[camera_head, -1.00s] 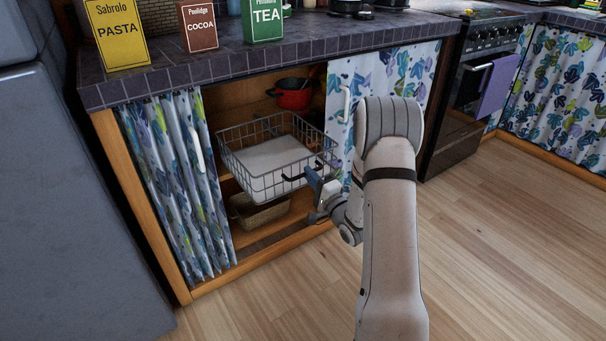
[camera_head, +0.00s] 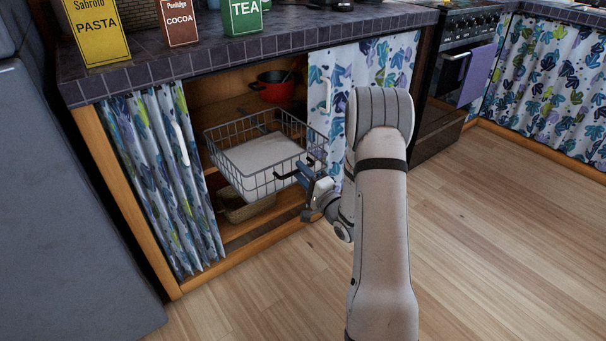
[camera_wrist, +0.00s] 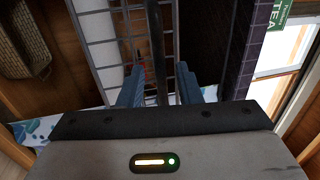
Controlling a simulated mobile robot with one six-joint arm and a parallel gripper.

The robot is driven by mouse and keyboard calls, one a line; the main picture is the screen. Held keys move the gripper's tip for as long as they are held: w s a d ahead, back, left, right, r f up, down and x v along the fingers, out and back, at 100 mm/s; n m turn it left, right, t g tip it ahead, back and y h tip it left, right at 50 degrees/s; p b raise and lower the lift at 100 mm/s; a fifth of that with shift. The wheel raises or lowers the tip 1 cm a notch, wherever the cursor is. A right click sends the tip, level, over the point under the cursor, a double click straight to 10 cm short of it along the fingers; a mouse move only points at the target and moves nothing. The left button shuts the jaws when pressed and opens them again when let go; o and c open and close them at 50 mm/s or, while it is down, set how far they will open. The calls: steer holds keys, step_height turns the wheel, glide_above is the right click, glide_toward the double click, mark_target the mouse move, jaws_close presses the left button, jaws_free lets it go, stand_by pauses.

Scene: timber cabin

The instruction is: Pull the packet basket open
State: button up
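The packet basket (camera_head: 238,171) is a grey wire basket with a pale, flat base, inside the open part of the cabinet below the counter. It sticks out past the cabinet front. Its dark bar handle (camera_head: 285,176) is at the front. My gripper (camera_head: 306,183) is at the right part of this handle. In the wrist view, the two blue-grey fingers of my gripper (camera_wrist: 159,82) are on both sides of the dark handle bar (camera_wrist: 155,40).
A wicker basket (camera_head: 246,207) sits below the wire basket, and a red pot (camera_head: 275,91) behind it. Flowered curtains hang at the left (camera_head: 160,180) and right (camera_head: 375,65). A grey appliance (camera_head: 65,210) stands left. The wooden floor (camera_head: 490,250) is clear.

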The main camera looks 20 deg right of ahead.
steer(key=shift+s+d, duration=0.1)
steer(key=p+v, duration=0.2)
steer(key=v, duration=0.5)
steer(key=shift+s, duration=0.3)
step_height(320, 180, up, 26)
steer(key=a+n+g+h+p, duration=0.2)
steer(key=n+g+h+p, duration=0.55)
steer(key=p, duration=1.05)
steer(key=s+a+r+n+g+p, duration=0.3)
steer(key=s+r+p, duration=0.4)
steer(key=s+r, duration=0.3)
steer(key=s+a+r+n+g+y+p, duration=0.1)
steer(key=s+a+r+n+g+p, duration=0.3)
steer(key=s+r, duration=0.7)
steer(key=s+a+g+p, duration=0.2)
steer(key=s+p, duration=0.1)
steer(key=s, duration=0.2)
steer(key=shift+a+p, duration=0.2)
steer(key=shift+p, duration=0.1)
